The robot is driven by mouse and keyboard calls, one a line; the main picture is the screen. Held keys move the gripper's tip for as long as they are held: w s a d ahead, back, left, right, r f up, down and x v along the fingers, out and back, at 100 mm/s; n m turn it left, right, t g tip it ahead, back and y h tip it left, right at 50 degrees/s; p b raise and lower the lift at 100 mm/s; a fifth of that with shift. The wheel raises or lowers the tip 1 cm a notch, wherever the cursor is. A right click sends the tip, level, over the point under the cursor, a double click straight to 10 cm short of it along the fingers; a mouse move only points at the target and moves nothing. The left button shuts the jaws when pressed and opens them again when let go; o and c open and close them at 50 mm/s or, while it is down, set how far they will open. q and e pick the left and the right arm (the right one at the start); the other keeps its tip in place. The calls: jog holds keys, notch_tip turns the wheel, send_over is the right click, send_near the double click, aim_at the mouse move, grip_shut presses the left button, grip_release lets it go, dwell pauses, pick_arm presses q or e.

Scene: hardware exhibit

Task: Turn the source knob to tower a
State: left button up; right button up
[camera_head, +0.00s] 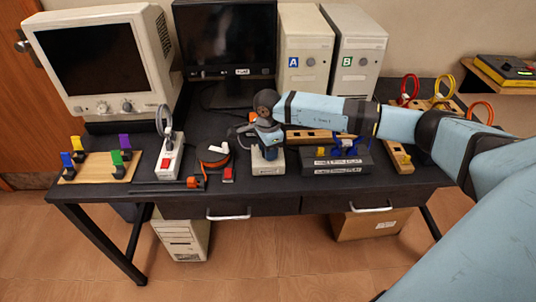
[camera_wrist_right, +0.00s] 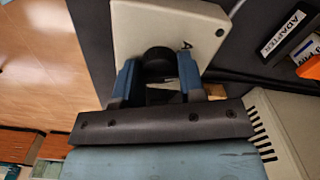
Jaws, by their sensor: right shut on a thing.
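The source switch box (camera_head: 268,168) is a small beige box on the desk, in front of the dark monitor. It also shows in the right wrist view (camera_wrist_right: 205,22), with a letter A printed beside its round black knob (camera_wrist_right: 158,56). My right gripper (camera_head: 268,152) points down at the box, and its blue fingers (camera_wrist_right: 158,78) are shut on the knob, one on each side. The knob's pointer is hidden, so its setting cannot be read. Tower A (camera_head: 305,62) and tower B (camera_head: 356,68) stand behind, labelled A and B. My left gripper is not in view.
A dark rack (camera_head: 336,160) with labels stands close to the right of the box. My right arm spans the desk's right side. Bare desk shows along the front edge.

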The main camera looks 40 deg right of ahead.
jog(key=shift+f+n+b, duration=0.1)
jog(key=shift+n+b, duration=0.45)
jog(key=shift+n, duration=0.25)
jog(key=shift+n+b, duration=0.4)
jog(key=shift+n, duration=0.3)
jog(key=shift+n+b, duration=0.4)
jog(key=shift+n, duration=0.4)
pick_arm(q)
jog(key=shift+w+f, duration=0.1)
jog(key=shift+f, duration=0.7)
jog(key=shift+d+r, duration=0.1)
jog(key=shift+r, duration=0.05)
pick_arm(e)
jog(key=o, duration=0.9)
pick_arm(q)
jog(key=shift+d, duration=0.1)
